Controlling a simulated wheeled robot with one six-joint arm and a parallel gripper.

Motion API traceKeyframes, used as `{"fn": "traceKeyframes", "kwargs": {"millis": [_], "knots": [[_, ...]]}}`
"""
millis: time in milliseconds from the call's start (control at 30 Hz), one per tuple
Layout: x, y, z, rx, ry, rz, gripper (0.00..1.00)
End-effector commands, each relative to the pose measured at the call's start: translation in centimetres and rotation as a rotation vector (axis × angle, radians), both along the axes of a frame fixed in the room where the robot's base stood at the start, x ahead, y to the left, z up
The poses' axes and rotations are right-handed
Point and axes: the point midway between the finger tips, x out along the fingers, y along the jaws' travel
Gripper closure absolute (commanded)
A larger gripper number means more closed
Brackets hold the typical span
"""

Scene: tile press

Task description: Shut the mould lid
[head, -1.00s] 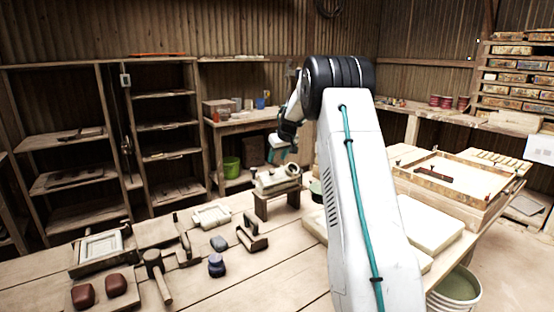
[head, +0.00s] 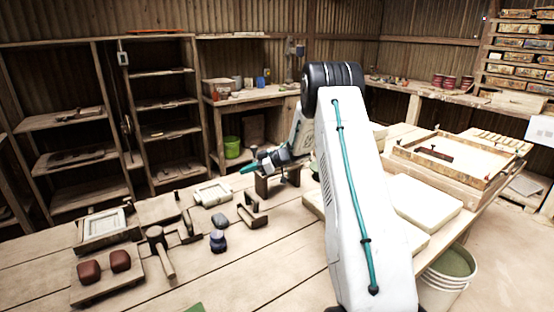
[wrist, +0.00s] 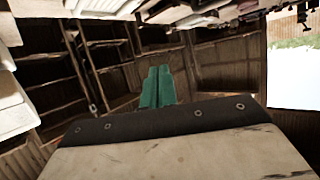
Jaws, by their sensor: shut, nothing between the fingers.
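The mould (head: 105,226) is a wooden frame with a pale panel inside, on the left of the bench in the head view. A flat wooden board (head: 157,209), which looks like its lid, lies level beside it on the right; I cannot tell whether it is hinged to the frame. My gripper (head: 248,168) is above the bench, right of and well apart from the mould, its teal fingers pointing left. In the wrist view the fingers (wrist: 157,88) are together with nothing between them. The mould is not clearly seen there.
A mallet (head: 160,253), two dark red blocks (head: 104,266), a dark blue lump (head: 218,241) and a pale tray (head: 213,192) lie around on the bench. A small wooden stand (head: 276,183) is under my wrist. The front middle of the bench is mostly clear.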

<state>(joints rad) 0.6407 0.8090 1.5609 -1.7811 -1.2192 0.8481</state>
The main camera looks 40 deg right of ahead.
Motion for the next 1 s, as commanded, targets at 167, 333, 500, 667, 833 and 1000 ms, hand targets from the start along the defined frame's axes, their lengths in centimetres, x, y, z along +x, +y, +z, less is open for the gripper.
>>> {"fn": "traceKeyframes", "kwargs": {"millis": [167, 333, 500, 667, 833, 1000], "knots": [[0.3, 0.6, -0.3, 0.001, -0.327, -0.014, 1.0], [0.3, -0.5, -0.3, -0.087, -0.642, -0.121, 1.0], [-0.3, -2.8, -0.7, -0.271, -0.913, -0.3, 1.0], [-1.9, -5.8, -1.7, -0.541, -1.096, -0.509, 1.0], [-4.4, -9.0, -3.1, -0.909, -1.178, -0.724, 1.0], [-6.9, -11.3, -4.3, -1.222, -1.165, -0.856, 1.0]]}}
